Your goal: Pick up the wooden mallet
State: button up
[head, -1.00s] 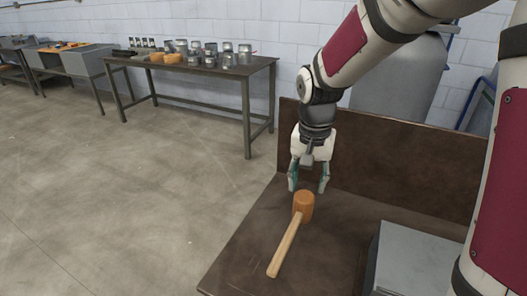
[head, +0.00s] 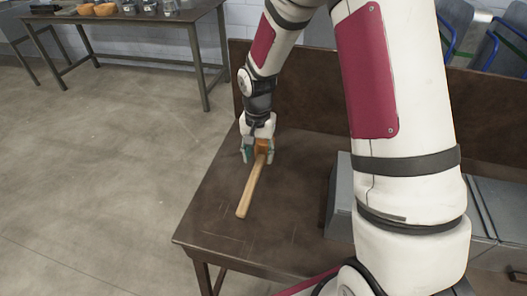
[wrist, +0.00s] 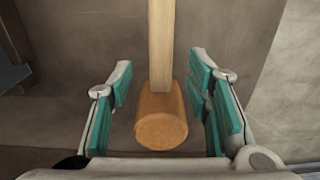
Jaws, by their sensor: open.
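The wooden mallet (head: 251,188) lies on the dark workbench (head: 215,215), its pale handle pointing toward the near edge. Its orange-brown head is at the far end, partly hidden by my gripper in the head view. My gripper (head: 258,154) is low over the bench with its fingers on either side of the mallet head. In the wrist view the mallet head (wrist: 161,118) sits between the teal pads of my open gripper (wrist: 168,105). A gap shows on both sides of the head, and the handle runs up and away.
A grey metal box (head: 341,196) stands on the bench to the right. The bench's raised back panel (head: 315,97) rises behind my gripper. Another table (head: 165,19) with metal cans and orange pieces stands at the back left. Bare floor lies to the left.

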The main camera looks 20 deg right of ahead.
aim_at(258, 163)
jog(key=shift+w+f, duration=0.1)
jog(key=shift+f, duration=2.5)
grip_shut()
